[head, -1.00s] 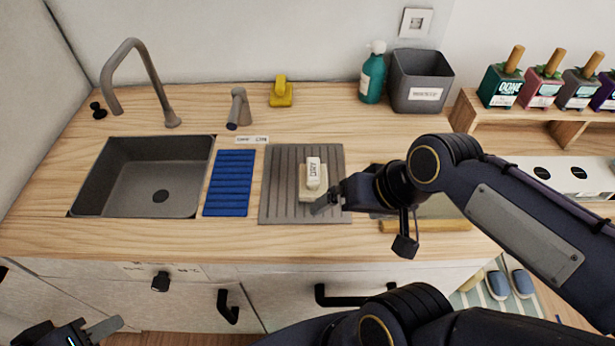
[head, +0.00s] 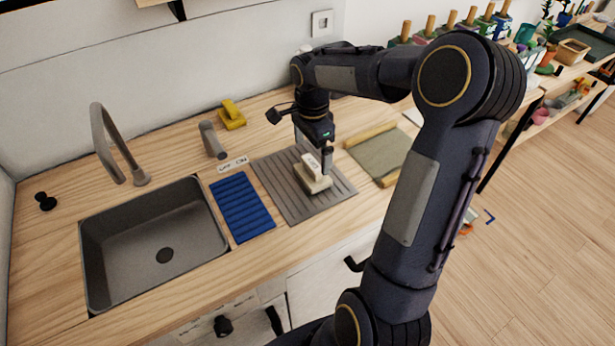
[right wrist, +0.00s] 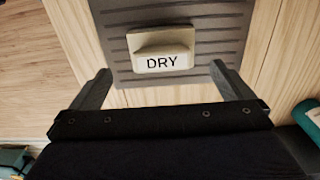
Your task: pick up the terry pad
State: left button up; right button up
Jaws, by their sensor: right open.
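The terry pad (head: 313,182) appears to be the cream block with a raised white grip marked DRY. It lies flat on the grey ribbed mat (head: 274,181). In the right wrist view the pad (right wrist: 161,50) sits beyond the fingertips, centred between them, with its DRY label facing me. My right gripper (head: 313,148) points down just above and behind the pad in the head view. Its fingers are apart with nothing between them, and in the right wrist view the gripper (right wrist: 161,70) shows both fingertips wide. My left gripper is not in view.
A blue ribbed mat (head: 243,207) and a sink (head: 150,243) with a tall faucet (head: 108,145) lie left of the grey mat. A yellow gripped block (head: 232,115) stands behind. A greenish board (head: 380,154) with wooden edges lies to the right.

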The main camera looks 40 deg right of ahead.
aim_at(312, 163)
jog(key=f, duration=0.2)
jog(key=f+p, duration=0.1)
jog(key=f, duration=0.4)
jog(key=shift+w+d+f, duration=0.1)
jog(key=shift+d+f, duration=0.1)
jog(key=shift+d, duration=0.05)
jog(key=c, duration=0.7)
